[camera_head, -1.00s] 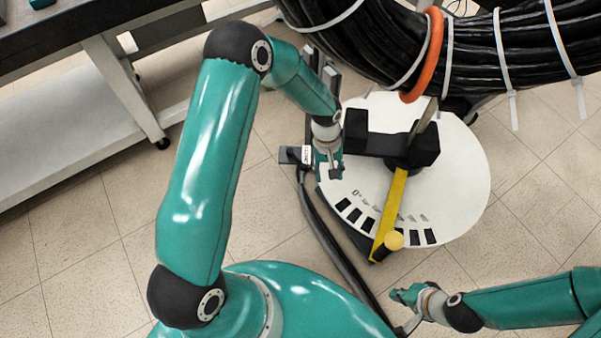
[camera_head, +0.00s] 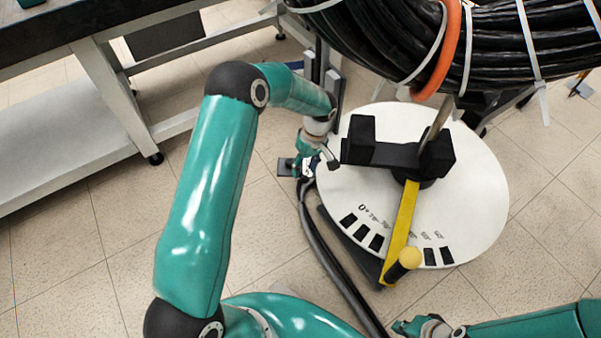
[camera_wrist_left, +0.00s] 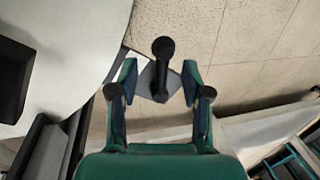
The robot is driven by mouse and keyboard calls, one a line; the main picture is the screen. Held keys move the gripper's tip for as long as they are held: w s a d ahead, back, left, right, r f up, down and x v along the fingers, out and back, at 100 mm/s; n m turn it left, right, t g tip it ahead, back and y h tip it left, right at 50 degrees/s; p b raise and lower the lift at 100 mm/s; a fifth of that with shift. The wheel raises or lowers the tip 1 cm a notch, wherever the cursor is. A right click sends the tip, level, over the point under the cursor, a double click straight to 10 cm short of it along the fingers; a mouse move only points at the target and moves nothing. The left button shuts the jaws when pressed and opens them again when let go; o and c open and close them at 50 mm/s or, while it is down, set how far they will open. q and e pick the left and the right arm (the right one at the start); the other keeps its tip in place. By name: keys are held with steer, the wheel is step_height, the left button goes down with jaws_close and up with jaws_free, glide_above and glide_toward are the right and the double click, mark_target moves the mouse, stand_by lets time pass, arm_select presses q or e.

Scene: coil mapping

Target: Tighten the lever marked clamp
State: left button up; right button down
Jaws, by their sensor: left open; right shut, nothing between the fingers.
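In the left wrist view a black lever with a round knob (camera_wrist_left: 163,48) stands on a small grey plate (camera_wrist_left: 147,78). My left gripper (camera_wrist_left: 160,70) is open, with a finger on either side of the lever; contact cannot be told. In the head view my left gripper (camera_head: 312,163) is over the small dark bracket (camera_head: 286,167) at the dial's left edge and hides most of it. No readable clamp marking shows. My right gripper (camera_head: 408,326) is shut and empty at the bottom, partly cut off by the frame.
A thick black cable (camera_head: 325,250) runs along the floor. A bench (camera_head: 60,140) stands left.

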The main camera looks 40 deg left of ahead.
arm_select(q)
steer(key=shift+s+a+f, duration=0.1)
steer(key=shift+s+f, duration=0.05)
steer(key=shift+f, duration=0.6)
steer(key=shift+s+f, duration=0.1)
steer(key=shift+f, duration=0.6)
steer(key=shift+c, duration=0.3)
steer(key=shift+w, duration=0.1)
jaws_close()
